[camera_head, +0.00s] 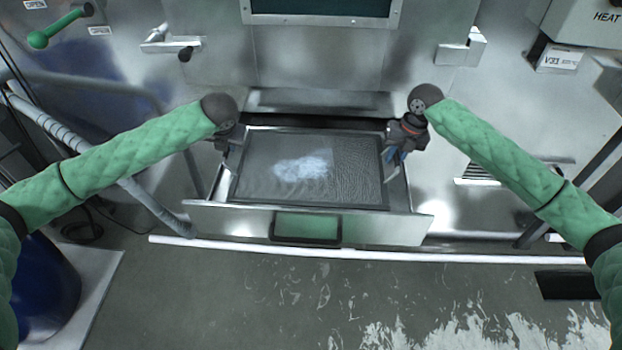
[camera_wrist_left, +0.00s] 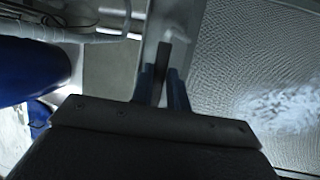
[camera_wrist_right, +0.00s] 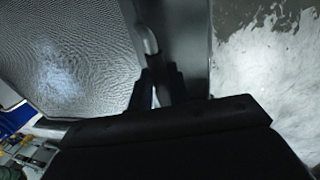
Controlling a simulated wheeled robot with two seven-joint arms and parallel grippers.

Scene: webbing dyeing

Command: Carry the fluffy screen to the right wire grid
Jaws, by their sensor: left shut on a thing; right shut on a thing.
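The fluffy screen (camera_head: 255,184) is a dark-framed mesh with a patch of white fluff in its middle. It lies level in or just above an open metal drawer (camera_head: 385,229); I cannot tell whether it touches the drawer floor. My left gripper (camera_head: 228,155) is at its left side and my right gripper (camera_head: 393,158) at its right side, both shut on it. The mesh also shows in the left wrist view (camera_wrist_left: 235,60) and the right wrist view (camera_wrist_right: 85,40). The exact grasp points are partly hidden by the fingers. I cannot make out the right wire grid.
The drawer has a green-fronted handle (camera_head: 307,229) and comes out of a steel machine (camera_head: 320,60). A white pipe (camera_head: 360,255) runs along the floor before it. A blue drum (camera_head: 45,285) stands at the lower left. The floor in front is open, with white stains.

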